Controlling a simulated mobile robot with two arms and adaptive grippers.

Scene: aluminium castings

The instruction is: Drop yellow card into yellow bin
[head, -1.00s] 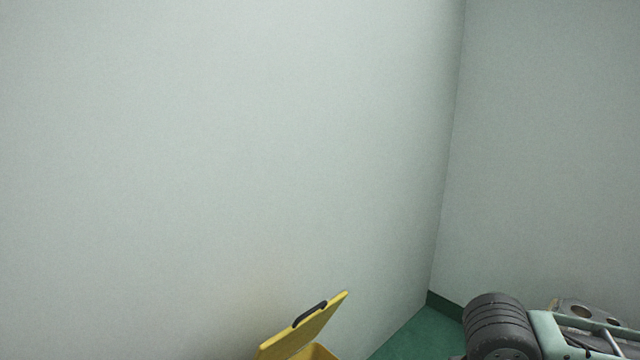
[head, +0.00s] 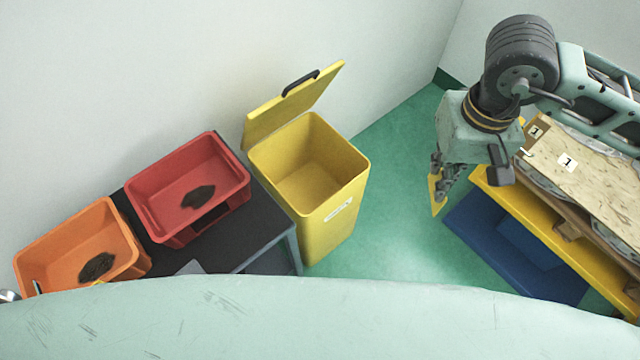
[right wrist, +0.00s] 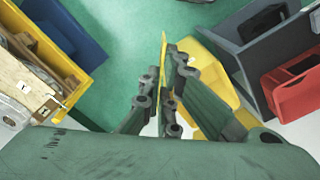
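The yellow bin (head: 325,235) stands on the green floor with its lid (head: 292,106) tilted up. Its inside shows no contents in the head view. My right gripper (head: 440,184) is to the right of the bin, apart from it, pointing down. It is shut on the thin yellow card (head: 435,194), which sticks out past the fingertips. The right wrist view shows the card (right wrist: 163,52) edge-on between the fingers (right wrist: 165,90), with the yellow bin (right wrist: 212,66) partly hidden behind them. My left gripper is not in view.
A dark table (head: 262,228) left of the bin holds a red crate (head: 160,205) and an orange crate (head: 60,245), each with dark pieces. At right, a yellow-edged rack (head: 540,242) carries a wooden board (head: 590,175) with castings. Green floor is free between bin and rack.

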